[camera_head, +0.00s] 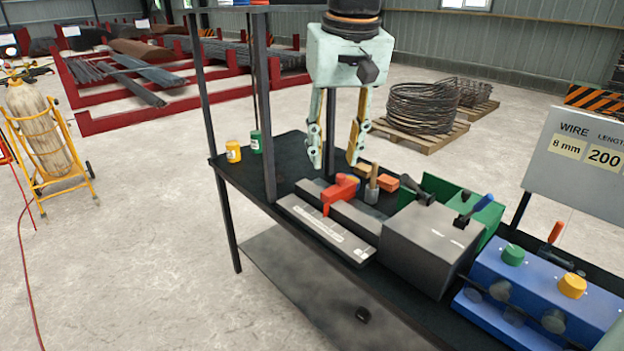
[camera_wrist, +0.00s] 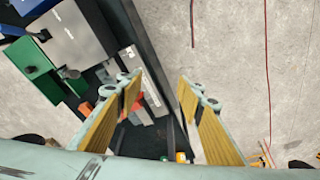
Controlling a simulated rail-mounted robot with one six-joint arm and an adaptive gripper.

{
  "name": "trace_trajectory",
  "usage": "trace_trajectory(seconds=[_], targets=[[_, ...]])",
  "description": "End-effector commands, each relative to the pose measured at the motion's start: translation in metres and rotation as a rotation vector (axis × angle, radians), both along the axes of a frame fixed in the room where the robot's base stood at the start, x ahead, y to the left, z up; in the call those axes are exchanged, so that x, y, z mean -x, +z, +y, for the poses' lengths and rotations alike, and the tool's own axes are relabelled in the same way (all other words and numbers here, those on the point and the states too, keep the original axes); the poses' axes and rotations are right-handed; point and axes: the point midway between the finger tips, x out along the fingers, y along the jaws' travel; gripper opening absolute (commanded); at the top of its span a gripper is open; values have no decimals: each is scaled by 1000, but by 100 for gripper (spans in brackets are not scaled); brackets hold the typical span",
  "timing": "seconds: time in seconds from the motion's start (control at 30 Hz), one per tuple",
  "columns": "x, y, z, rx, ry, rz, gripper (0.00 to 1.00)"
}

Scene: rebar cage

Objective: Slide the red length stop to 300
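The red length stop (camera_head: 339,192) sits on a grey rail beside a pale scale strip (camera_head: 325,232) on the dark bench.
Yellow (camera_head: 233,151) and green (camera_head: 256,141) cans stand at the far left. Bench posts (camera_head: 262,100) rise beside my gripper.

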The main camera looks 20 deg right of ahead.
Motion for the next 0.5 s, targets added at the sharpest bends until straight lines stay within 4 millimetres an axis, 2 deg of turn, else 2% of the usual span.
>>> trace_trajectory(seconds=[0.1, 0.5], targets=[[-24, 2, -9, -3, -15, 15, 34], [-95, -3, -37, -11, -61, 52, 34]])
